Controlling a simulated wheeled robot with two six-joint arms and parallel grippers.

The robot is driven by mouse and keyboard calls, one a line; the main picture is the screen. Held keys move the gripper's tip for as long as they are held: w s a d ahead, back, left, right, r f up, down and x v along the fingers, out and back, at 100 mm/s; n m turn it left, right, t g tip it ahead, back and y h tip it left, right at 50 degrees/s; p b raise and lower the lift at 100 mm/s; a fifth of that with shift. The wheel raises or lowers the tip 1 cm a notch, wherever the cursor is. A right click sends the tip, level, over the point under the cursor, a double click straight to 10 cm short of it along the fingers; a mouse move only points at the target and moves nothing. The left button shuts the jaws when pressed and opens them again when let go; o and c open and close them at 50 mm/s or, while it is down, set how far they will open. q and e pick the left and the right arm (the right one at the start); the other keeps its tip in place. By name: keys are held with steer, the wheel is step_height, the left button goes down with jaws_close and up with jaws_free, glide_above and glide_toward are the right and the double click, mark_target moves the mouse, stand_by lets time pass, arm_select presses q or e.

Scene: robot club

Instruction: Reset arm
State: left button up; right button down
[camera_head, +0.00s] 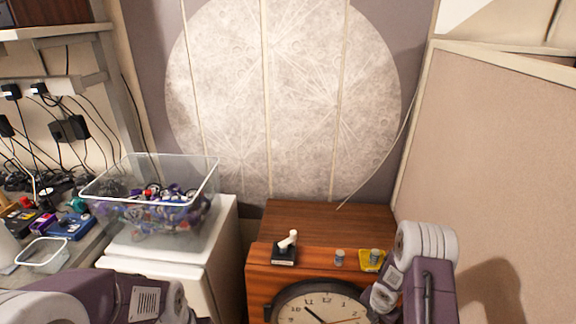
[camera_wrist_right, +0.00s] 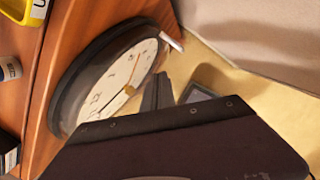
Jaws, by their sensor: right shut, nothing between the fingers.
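My right arm (camera_head: 425,275) comes up from the bottom right of the head view, bent in front of the wooden cabinet (camera_head: 330,222); its fingers do not show there. In the right wrist view my right gripper (camera_wrist_right: 162,80) is shut and empty, its dark fingertips seen past the wrist housing, with the round clock (camera_wrist_right: 118,78) behind them. My left arm (camera_head: 120,297) shows only at the bottom left of the head view. Its gripper is out of the picture.
The clock (camera_head: 318,300) is at the cabinet's front. On the cabinet are a black-based joystick (camera_head: 284,255), a small grey cylinder (camera_head: 339,257) and a yellow tray (camera_head: 371,265) with another. A clear bin (camera_head: 150,205) of parts stands left on a white cabinet. A beige panel (camera_head: 500,170) bounds the right.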

steer(key=w+a+r+m+t, duration=0.15)
steer(key=a+r, duration=0.25)
steer(key=r, duration=0.5)
steer(key=w+a+r+m+t, duration=0.1)
steer(key=a+r+m, duration=0.25)
steer(key=r, duration=0.55)
steer(key=s+a+r+m+g, duration=0.1)
steer(key=s+a+m, duration=0.2)
steer(key=s+m, duration=0.5)
steer(key=s+a+r+m+g+y, duration=0.1)
steer(key=s+a+m+g, duration=0.1)
steer(key=s+m, duration=0.7)
steer(key=m, duration=0.4)
steer(key=shift+s+a, duration=0.15)
steer(key=shift+a, duration=0.25)
